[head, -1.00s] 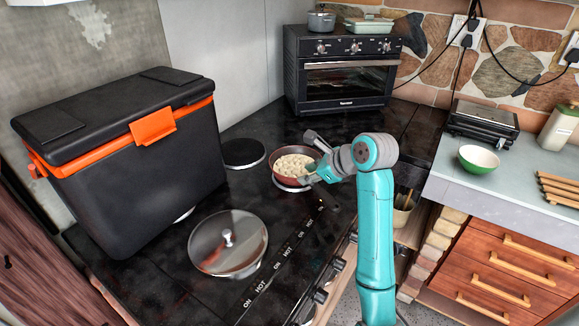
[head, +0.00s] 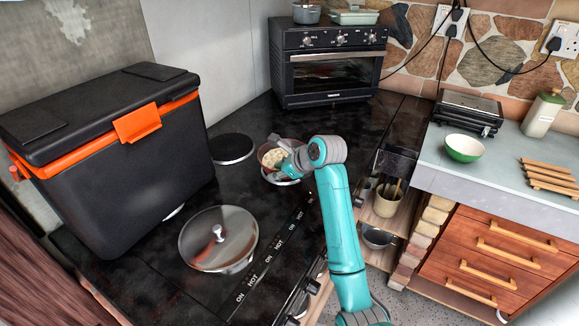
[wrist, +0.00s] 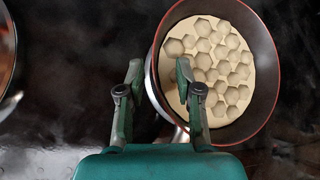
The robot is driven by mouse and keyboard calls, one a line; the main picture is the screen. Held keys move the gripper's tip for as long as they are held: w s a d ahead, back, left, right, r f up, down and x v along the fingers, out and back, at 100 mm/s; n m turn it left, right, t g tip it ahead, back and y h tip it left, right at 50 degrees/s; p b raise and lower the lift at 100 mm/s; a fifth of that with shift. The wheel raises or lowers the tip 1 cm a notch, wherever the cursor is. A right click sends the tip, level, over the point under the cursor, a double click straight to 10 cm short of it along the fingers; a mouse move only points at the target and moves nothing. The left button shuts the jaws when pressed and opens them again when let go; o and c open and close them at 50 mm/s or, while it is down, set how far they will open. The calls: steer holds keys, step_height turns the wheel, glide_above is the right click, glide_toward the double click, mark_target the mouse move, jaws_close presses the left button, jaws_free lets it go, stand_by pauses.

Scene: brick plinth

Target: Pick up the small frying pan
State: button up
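The small frying pan (head: 266,148) is reddish-brown and holds pale food with hexagonal marks. It sits at a burner on the black stove, partly covered by my gripper. In the wrist view the pan (wrist: 268,60) fills the upper right. My gripper (head: 279,155) is at the pan. In the wrist view my gripper (wrist: 158,72) has its two fingers apart with nothing clamped. The right finger overlaps the pan's inside, and the left finger lies outside its left rim. I cannot tell whether either finger touches the pan. The handle is mostly hidden behind my arm and gripper.
A steel lidded pot (head: 218,240) stands at the stove's front. A black cooler (head: 120,180) with orange trim is on the left. A toaster oven (head: 330,65) stands behind the pan. An empty burner (head: 231,148) lies left of the pan. A green bowl (head: 464,148) is on the right counter.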

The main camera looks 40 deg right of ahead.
steer(key=shift+c, duration=0.3)
jaws_close()
steer(key=shift+w+r, duration=0.1)
